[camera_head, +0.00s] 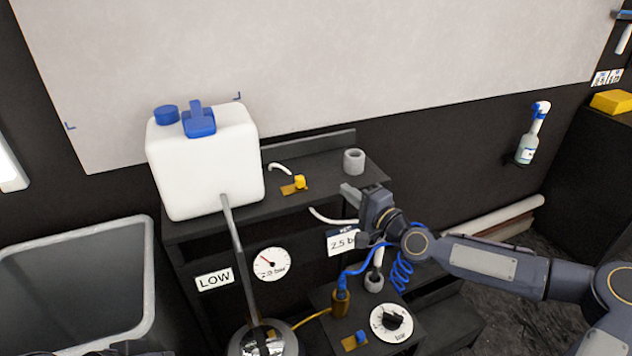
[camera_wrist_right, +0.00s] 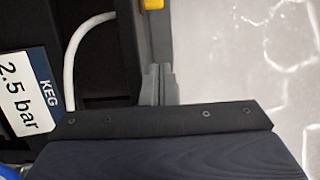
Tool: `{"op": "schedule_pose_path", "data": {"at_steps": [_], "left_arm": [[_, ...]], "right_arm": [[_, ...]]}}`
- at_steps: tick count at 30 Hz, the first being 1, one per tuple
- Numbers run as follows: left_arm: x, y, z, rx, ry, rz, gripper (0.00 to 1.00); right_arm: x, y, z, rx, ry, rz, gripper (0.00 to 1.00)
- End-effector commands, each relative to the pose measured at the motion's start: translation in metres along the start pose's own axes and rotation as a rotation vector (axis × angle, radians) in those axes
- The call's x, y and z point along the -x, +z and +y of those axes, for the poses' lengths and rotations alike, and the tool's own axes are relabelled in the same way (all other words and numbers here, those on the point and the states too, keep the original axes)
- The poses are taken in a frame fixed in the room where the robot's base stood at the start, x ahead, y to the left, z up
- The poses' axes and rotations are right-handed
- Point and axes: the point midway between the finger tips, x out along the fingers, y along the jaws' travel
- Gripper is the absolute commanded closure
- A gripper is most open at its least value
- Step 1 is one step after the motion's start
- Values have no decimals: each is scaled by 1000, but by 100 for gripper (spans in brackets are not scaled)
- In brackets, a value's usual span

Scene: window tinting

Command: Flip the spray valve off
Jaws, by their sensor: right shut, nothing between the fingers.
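A small valve with a yellow handle (camera_head: 299,182) on a brass-coloured body sits on the dark top shelf, right of the white tank. A second small valve with a blue handle (camera_head: 360,337) sits on the lower shelf beside a dial. I cannot tell from labels which is the spray valve. My right gripper (camera_head: 350,192) is shut and empty, its fingertips right of the yellow-handled valve and apart from it. In the right wrist view the shut fingers (camera_wrist_right: 158,84) show, with a bit of yellow (camera_wrist_right: 152,4) at the top edge. My left gripper is not in view.
The white tank (camera_head: 205,165) with blue caps stands left of the valve. A grey ring-shaped holder (camera_head: 354,161) stands close behind my right gripper. A gauge (camera_head: 271,264), a KEG 2.5 bar label (camera_wrist_right: 30,95), a white hose (camera_wrist_right: 80,45) and a coiled blue hose (camera_head: 402,270) are nearby.

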Motion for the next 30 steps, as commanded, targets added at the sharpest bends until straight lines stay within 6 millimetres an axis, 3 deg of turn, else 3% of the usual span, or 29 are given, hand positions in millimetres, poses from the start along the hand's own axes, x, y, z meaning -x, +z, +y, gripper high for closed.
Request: {"op": "schedule_pose_path", "data": {"at_steps": [10,12,18,30], "left_arm": [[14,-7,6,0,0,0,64],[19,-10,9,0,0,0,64],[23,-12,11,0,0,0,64],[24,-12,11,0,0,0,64]], "right_arm": [[-75,2,-2,-1,0,-2,100],[-76,16,-3,2,2,-6,100],[-80,35,-2,1,0,-2,100],[-80,39,0,0,0,-1,100]]}}
